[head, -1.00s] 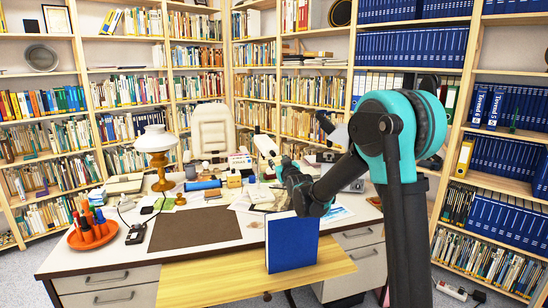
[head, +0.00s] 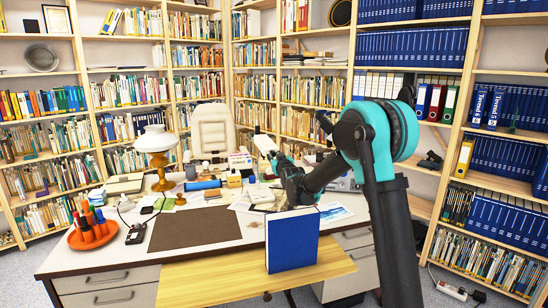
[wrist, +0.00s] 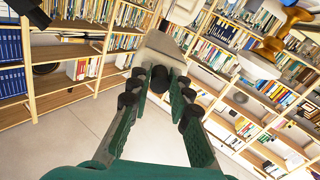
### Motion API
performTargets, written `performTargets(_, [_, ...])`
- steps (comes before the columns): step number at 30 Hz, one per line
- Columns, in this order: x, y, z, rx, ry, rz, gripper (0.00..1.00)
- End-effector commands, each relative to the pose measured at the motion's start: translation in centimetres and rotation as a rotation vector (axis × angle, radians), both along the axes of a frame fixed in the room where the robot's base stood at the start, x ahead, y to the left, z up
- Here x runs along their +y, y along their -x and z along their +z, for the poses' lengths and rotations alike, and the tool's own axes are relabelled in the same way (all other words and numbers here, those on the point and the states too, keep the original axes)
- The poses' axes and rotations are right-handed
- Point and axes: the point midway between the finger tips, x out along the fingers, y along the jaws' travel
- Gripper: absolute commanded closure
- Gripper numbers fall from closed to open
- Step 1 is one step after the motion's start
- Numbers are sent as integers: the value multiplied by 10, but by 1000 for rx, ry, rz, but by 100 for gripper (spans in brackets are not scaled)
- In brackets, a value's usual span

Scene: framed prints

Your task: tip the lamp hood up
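A pale, hood-like piece (head: 265,146) is directly beyond my gripper over the desk. In the wrist view the grey piece (wrist: 160,48) has a dark round end (wrist: 160,79) between my fingertips. It looks like a lamp hood, but its stand is hidden. My gripper (wrist: 164,84) has its fingers on both sides of the dark end; contact cannot be told. Another lamp, with a white shade (head: 156,138) and orange-brown base (head: 160,172), stands upright at the desk's left. Its shade also appears, upside down, in the wrist view (wrist: 258,66).
The desk (head: 210,258) is crowded at the back with boxes and papers. A blue book (head: 292,240) stands upright on the front pull-out board (head: 205,285). An orange tray (head: 72,238) is at the left. A pale chair (head: 210,130) stands behind. Bookshelves surround the desk.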

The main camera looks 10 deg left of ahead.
Motion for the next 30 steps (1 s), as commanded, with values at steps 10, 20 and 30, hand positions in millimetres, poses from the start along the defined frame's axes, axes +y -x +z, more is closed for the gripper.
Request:
performTargets(10, [0,0,0,0,0,0,100])
performTargets(20, [0,-1,18,53,22,1,100])
performTargets(30, [2,-6,62,176,73,3,100])
